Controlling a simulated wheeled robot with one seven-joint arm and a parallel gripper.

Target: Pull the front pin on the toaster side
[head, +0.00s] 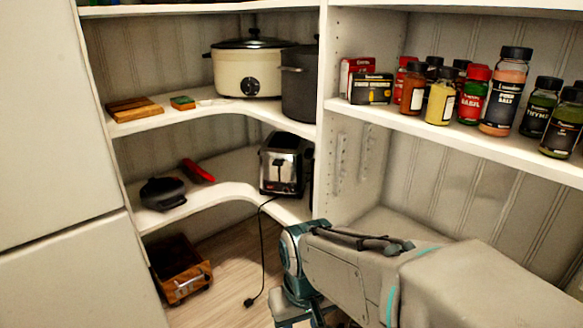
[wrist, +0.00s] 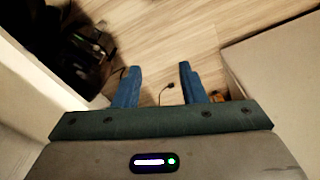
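The toaster (head: 285,163), silver and black, stands on the middle corner shelf against the upright side panel (head: 352,185). That panel has two pale vertical fittings, a left one (head: 341,157) and a right one (head: 367,146), with small marks along it. I cannot tell a single pin apart at this size. My gripper (wrist: 158,78) has its two blue fingers spread apart and empty, pointing down at the wooden floor. In the head view it is low, below the toaster shelf, and partly hidden by my arm.
A black cord (head: 262,245) hangs from the toaster to the floor; its plug (wrist: 167,87) shows between my fingers. A wooden crate (head: 180,268) sits on the floor at left. Spice jars (head: 440,98) crowd the right shelf. A slow cooker (head: 247,72) and dark pot (head: 299,85) stand above the toaster.

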